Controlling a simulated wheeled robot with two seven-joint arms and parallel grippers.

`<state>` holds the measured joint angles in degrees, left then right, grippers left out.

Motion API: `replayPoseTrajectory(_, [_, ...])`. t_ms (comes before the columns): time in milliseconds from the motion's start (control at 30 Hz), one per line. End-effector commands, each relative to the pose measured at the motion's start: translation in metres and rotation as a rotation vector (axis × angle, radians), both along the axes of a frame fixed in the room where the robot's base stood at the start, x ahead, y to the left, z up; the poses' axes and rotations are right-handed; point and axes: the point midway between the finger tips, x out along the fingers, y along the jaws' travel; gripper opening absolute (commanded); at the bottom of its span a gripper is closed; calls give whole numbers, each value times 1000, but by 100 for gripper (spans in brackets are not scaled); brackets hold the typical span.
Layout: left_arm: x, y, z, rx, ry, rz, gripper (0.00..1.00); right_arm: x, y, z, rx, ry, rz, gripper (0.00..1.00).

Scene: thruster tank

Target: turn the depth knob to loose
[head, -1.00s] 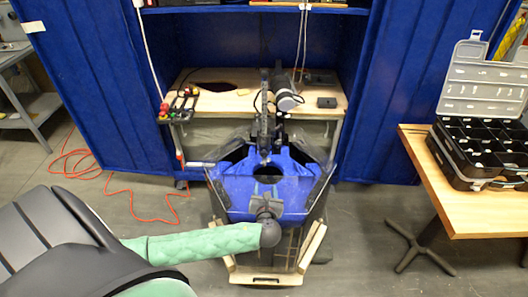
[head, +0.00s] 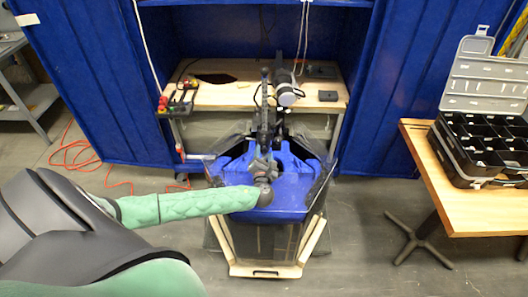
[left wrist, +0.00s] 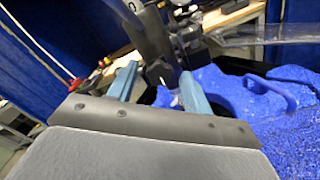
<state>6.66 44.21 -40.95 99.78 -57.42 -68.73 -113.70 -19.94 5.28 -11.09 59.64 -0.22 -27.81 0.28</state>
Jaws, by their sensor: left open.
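A dark upright thruster shaft and clamp (head: 264,112) stands at the back of the blue tank (head: 292,190). My left gripper (head: 262,157) is over the middle of the tank, in front of the clamp. In the left wrist view, its two blue-grey fingers (left wrist: 159,72) are apart, and the dark shaft (left wrist: 150,32) and clamp parts show beyond and between them. I see no contact. I cannot pick out the depth knob for sure; it may be among the dark clamp parts or hidden by the fingers. My right gripper is not in view.
A wooden workbench (head: 225,96) with hand tools (head: 182,103) stands behind the tank. Clear panels (head: 322,182) flank the tank. A wooden table (head: 470,211) with an open black organizer case (head: 480,150) is at the right. Orange cable lies on the floor at left.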

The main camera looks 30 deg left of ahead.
Motion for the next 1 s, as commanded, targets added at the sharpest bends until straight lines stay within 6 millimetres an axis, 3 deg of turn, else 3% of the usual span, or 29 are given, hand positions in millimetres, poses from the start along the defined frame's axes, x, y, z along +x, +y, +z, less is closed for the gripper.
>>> replayPoseTrajectory(367, [6,3,0,-1,-1,0,50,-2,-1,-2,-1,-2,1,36])
replayPoseTrajectory(600, [6,3,0,-1,0,1,7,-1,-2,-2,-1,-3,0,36])
replayPoseTrajectory(633, [6,3,0,-1,0,1,5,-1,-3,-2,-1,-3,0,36])
replayPoseTrajectory(1000, [5,4,-2,-56,-33,0,5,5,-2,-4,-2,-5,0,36])
